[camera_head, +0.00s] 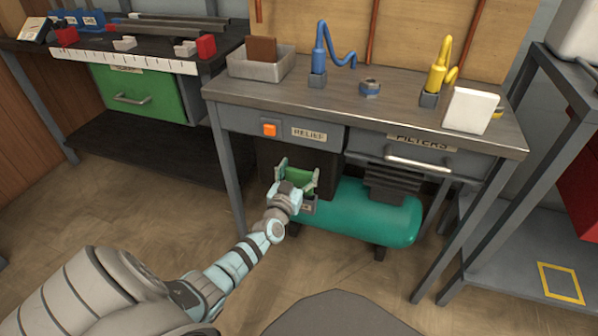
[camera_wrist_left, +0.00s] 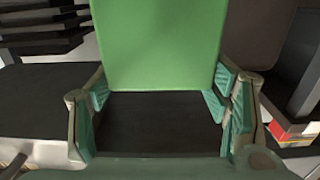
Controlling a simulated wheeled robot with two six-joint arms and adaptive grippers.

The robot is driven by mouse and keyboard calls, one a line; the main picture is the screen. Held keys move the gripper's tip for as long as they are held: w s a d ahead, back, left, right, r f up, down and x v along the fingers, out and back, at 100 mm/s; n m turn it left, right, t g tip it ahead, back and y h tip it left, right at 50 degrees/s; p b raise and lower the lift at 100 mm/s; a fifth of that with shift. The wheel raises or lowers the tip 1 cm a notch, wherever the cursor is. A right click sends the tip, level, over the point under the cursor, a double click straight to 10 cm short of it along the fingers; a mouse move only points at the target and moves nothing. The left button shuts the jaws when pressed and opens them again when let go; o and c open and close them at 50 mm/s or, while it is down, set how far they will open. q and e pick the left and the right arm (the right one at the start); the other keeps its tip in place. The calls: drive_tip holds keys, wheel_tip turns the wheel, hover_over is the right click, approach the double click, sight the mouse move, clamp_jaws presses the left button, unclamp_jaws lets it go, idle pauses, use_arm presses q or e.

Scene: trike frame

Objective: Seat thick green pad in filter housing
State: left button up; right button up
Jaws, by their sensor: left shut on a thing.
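My left gripper (camera_head: 297,182) is under the bench at the near end of the green compressor tank. It is shut on the thick green pad (camera_head: 300,176). In the left wrist view the pad (camera_wrist_left: 160,45) stands as a broad flat slab between the two fingers of the gripper (camera_wrist_left: 160,88), which press on its side edges. A dark box (camera_head: 280,155) is behind the gripper under the bench. I cannot tell whether this is the filter housing or whether the pad touches it. My right gripper is not in view.
The bench top (camera_head: 330,98) carries a grey tray (camera_head: 258,70) with a brown pad (camera_head: 262,50), blue and yellow hose fittings and a white pad (camera_head: 470,110). Its front edge and drawers overhang my left gripper. The green tank (camera_head: 370,215) and a bench leg (camera_head: 230,180) flank it.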

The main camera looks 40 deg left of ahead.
sight(298, 186)
use_arm(q)
drive_tip(key=shift+f, duration=0.2)
drive_tip(key=shift+f+b, duration=0.3)
drive_tip(key=shift+b, duration=0.2)
drive_tip(key=shift+f+b, duration=1.75)
drive_tip(key=shift+f, duration=0.25)
drive_tip(key=shift+a+f, duration=0.1)
drive_tip(key=shift+f, duration=0.35)
drive_tip(key=shift+f, duration=0.35)
drive_tip(key=shift+f, duration=0.25)
drive_tip(key=o, duration=1.1)
